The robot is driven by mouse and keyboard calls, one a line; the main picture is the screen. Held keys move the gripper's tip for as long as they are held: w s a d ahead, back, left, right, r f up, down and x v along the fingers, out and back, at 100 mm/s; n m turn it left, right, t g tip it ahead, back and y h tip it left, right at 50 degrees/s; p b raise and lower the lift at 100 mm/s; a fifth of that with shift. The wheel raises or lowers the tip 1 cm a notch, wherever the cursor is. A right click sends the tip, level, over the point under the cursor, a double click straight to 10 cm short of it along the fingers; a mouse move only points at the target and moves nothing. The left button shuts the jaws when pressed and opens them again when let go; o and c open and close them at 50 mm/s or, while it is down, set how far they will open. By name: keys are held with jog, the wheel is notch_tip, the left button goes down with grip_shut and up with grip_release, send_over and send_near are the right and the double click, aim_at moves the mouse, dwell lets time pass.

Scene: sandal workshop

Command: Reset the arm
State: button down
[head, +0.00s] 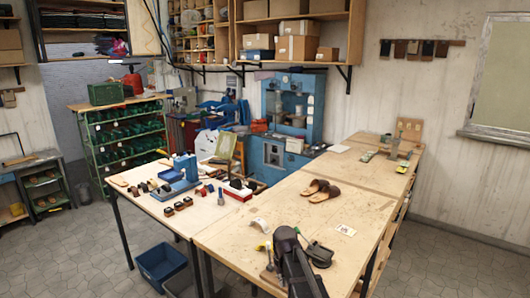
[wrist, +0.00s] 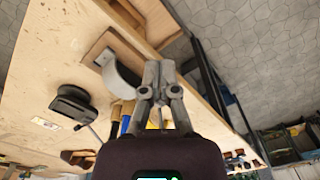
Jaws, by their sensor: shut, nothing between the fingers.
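My gripper (wrist: 160,70) is in the middle of the wrist view, its two grey fingers together with nothing between them. In the head view, my dark arm rises from the bottom edge over the front of the wooden workbench (head: 235,235); the fingertips are hard to make out there. The wrist view looks down on the bench. A curved grey metal piece on a small wooden board (wrist: 112,52) lies left of the fingers, and a dark tool (wrist: 72,103) lies further left. Handled tools, yellow and blue, show partly hidden behind my gripper. I cannot tell whether the fingers touch anything.
A pair of brown sandals (head: 320,191) lies mid-bench, with a white card (head: 346,230) nearer. A blue press (head: 185,168) and small blocks stand on the left part. A blue bin (head: 161,264) is on the floor. The bench around the sandals is mostly clear.

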jog(key=s+d+f+m+b, duration=0.1)
jog(key=s+d+f+b, duration=0.2)
jog(key=s+d, duration=0.2)
jog(key=s+d+f+m+b, duration=0.2)
jog(key=s+d, duration=0.4)
jog(key=s, duration=0.4)
notch_tip(320, 180, down, 2)
jog(key=shift+s+f+b, duration=0.1)
jog(key=shift+s+b, duration=0.1)
jog(key=shift+b, duration=0.5)
jog(key=shift+a, duration=0.1)
